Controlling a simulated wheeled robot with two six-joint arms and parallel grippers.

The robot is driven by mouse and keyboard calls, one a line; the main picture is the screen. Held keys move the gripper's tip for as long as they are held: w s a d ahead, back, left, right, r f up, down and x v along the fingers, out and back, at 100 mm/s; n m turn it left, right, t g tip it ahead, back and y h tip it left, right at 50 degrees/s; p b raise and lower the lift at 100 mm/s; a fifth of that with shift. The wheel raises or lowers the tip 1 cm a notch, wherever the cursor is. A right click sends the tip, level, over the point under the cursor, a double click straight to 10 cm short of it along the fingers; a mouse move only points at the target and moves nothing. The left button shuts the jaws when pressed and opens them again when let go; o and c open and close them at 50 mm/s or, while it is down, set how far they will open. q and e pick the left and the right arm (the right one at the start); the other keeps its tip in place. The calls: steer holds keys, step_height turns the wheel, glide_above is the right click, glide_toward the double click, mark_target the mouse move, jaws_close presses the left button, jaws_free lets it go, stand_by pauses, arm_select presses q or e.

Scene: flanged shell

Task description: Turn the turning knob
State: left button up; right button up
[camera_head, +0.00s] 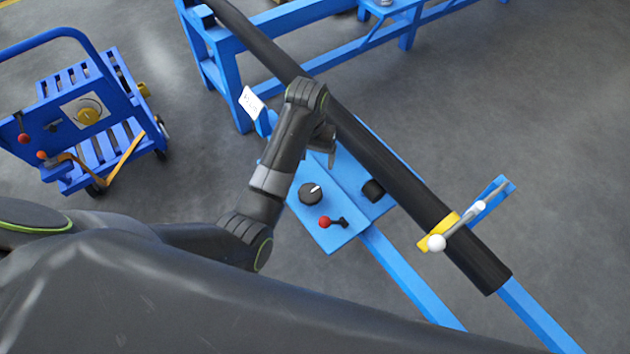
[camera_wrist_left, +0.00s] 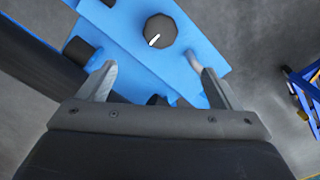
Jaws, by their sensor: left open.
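The turning knob (camera_head: 311,193) is a dark round knob with a white pointer mark, on a blue panel (camera_head: 335,235) in the head view. In the left wrist view the knob (camera_wrist_left: 161,30) lies beyond the fingertips, roughly between them and apart from both. My left gripper (camera_wrist_left: 152,72) is open and empty, its two grey fingers spread over the blue panel. In the head view my left gripper (camera_head: 322,158) is partly hidden by its own wrist, just above and behind the knob. My right gripper is not in view.
A red-tipped lever (camera_head: 325,222) and a black cylindrical part (camera_head: 373,190) sit close to the knob. A long black pipe (camera_head: 390,175) runs past the panel, with a yellow clamp (camera_head: 438,232). A blue cart (camera_head: 95,120) stands at the left.

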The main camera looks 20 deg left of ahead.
mark_target(310, 193)
arm_select(q)
step_height(310, 193, down, 17)
steer(key=shift+s+f+b, duration=0.1)
steer(key=shift+s+b, duration=0.05)
steer(key=shift+b, duration=0.95)
steer(key=shift+c, duration=0.3)
steer(key=c, duration=0.9)
